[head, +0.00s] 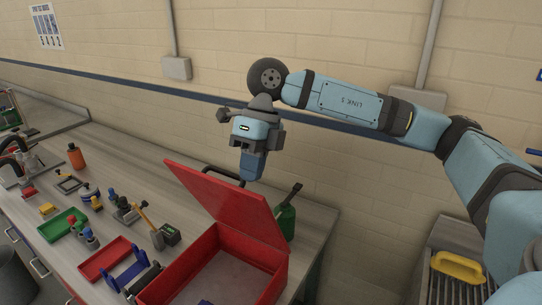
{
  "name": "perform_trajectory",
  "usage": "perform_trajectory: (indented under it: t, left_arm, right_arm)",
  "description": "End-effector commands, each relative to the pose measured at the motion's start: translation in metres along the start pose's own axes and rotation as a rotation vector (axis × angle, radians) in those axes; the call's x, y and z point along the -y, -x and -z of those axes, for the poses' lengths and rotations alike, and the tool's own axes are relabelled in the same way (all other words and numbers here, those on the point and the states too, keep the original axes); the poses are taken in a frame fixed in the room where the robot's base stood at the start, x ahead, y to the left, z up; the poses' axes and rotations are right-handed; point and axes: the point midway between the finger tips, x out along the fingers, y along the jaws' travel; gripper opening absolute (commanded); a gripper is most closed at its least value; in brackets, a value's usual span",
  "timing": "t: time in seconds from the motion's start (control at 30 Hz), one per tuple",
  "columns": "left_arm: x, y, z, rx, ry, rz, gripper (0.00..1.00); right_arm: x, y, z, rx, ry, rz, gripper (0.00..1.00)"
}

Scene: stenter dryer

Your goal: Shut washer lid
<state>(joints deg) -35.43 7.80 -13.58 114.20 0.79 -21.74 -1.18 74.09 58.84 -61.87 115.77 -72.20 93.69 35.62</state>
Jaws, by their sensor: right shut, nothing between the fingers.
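The red washer (268,262) is an open-topped box on the workbench, at the lower middle of the head view. Its red lid (232,205) stands open, tilted up from the box's far left side. My right gripper (251,170) comes in from the right and points down above and behind the lid. It is shut and empty. It appears apart from the lid, though the exact gap is hard to judge. My left gripper does not show.
A green can (286,218) stands just right of the lid. Red (104,260) and green (62,226) trays, bottles and small tools crowd the bench on the left. The brick wall (330,170) is close behind. A yellow-handled item (458,268) is at the lower right.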

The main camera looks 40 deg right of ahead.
Motion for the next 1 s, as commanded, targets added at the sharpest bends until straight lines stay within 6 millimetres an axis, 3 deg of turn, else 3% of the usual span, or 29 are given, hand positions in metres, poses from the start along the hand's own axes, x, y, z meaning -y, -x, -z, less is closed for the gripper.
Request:
perform_trajectory:
  t: [0.03, 0.2, 0.5, 0.7, 1.0]
  left_arm:
    - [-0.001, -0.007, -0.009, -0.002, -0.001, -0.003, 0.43]
    - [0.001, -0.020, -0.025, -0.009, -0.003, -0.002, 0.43]
    - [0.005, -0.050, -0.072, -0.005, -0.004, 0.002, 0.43]
    - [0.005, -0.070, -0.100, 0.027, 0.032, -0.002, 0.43]
    - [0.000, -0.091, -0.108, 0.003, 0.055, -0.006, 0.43]
  right_arm:
    - [-0.011, -0.017, 0.000, -0.002, 0.009, -0.002, 0.00]
    - [-0.044, -0.054, 0.000, -0.002, 0.008, -0.002, 0.00]
    - [-0.088, -0.132, 0.000, -0.002, 0.006, -0.001, 0.00]
    - [-0.105, -0.189, 0.000, -0.003, 0.004, -0.001, 0.00]
    - [-0.113, -0.257, 0.000, 0.000, 0.006, 0.093, 0.00]
